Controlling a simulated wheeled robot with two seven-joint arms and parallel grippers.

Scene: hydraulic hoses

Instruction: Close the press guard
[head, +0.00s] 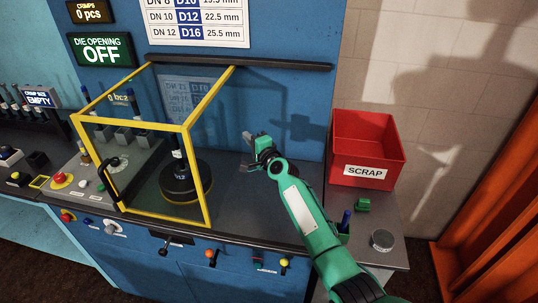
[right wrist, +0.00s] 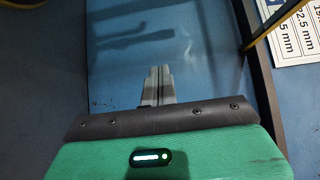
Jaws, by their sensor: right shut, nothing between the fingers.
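The press guard (head: 196,170) is a clear box with a yellow frame. It hangs from a dark bar (head: 250,63) on the blue press wall and stands lowered around the black round press head (head: 184,182). Its lower edge appears to be at the bench top; I cannot tell if it touches. A black handle (head: 110,188) is on its front left side. My right gripper (head: 248,146) is to the right of the guard, apart from it, above the bench. In the right wrist view its fingers (right wrist: 157,84) are together and empty. My left gripper is out of view.
A red scrap bin (head: 367,150) stands right of my right gripper. A green block (head: 362,205) and a grey round knob (head: 382,240) are on the right bench part. Buttons and levers line the bench front. Bench top between guard and bin is mostly free.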

